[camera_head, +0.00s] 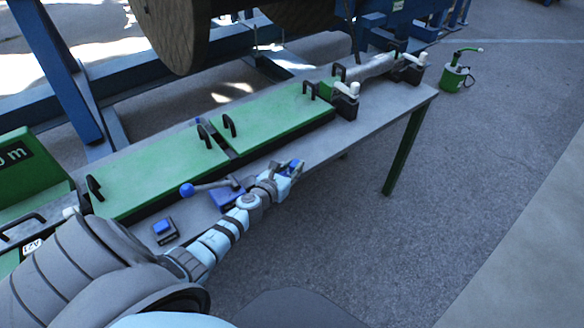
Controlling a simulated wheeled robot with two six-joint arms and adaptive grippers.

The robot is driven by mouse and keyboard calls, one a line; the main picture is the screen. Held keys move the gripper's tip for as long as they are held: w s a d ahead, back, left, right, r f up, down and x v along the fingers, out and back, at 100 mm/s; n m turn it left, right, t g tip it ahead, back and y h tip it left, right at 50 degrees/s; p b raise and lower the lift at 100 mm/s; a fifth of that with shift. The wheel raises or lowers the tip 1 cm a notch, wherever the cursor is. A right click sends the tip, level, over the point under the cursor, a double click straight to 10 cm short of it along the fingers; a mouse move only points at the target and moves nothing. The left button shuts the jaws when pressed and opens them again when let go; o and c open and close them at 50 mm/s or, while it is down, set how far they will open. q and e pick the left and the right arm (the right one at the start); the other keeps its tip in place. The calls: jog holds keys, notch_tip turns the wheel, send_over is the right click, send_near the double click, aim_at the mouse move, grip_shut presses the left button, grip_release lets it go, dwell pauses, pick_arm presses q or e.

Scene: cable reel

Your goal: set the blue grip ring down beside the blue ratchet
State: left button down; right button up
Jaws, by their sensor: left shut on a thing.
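My left gripper (288,171) is over the front edge of the grey bench, at the end of my arm reaching in from the lower left. It is shut on a small blue piece (293,166), which I take to be the blue grip ring; the fingers hide much of it. A blue device (226,197) with a grey lever and a blue ball knob (187,190) sits on the bench to the left of the gripper, partly behind my arm. It may be the blue ratchet, but its shape is not clear. My right gripper is not in view.
A small dark block with a blue top (163,227) sits nearer on the bench (330,150). Green covers (155,172) with black handles line the bench behind the gripper. A large reel (175,30) stands behind. A green can (453,78) is on the floor.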

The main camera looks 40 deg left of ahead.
pick_arm(q)
jog(key=shift+f, duration=0.2)
jog(key=c, duration=1.3)
grip_release()
jog(key=shift+f, duration=0.1)
